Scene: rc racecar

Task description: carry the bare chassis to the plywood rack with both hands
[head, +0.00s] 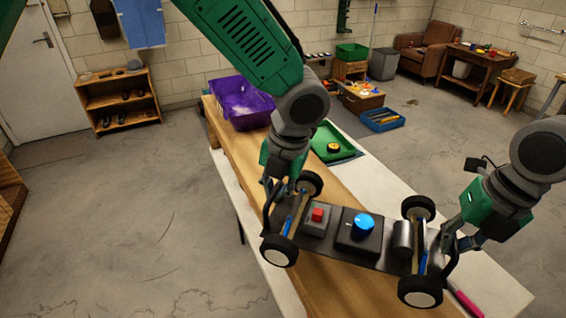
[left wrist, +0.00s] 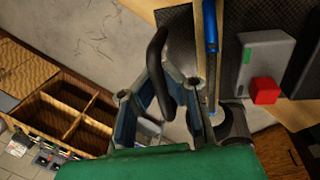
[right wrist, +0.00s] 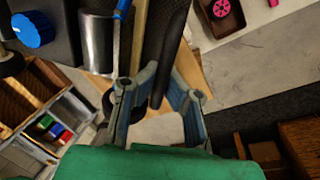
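The bare chassis (head: 334,236) is a dark plate with four wheels, a red-buttoned grey box, a blue-knobbed black box and a grey cylinder. It lies across the front of the workbench in the head view; its height above the top is hard to tell. My left gripper (head: 279,190) is closed around the black end loop (left wrist: 159,75) at its left end. My right gripper (head: 462,240) is closed on the black bar (right wrist: 166,50) at its right end. A low wooden shelf unit (head: 122,100), possibly the plywood rack, stands by the left back wall.
The workbench (head: 345,180) carries a purple bin (head: 240,103), a green tray (head: 330,143) and a pink tool (head: 466,300). Open concrete floor (head: 130,210) lies to the left. A wooden edge (head: 8,200) shows at far left; a compartmented wooden unit (left wrist: 75,105) shows in the left wrist view.

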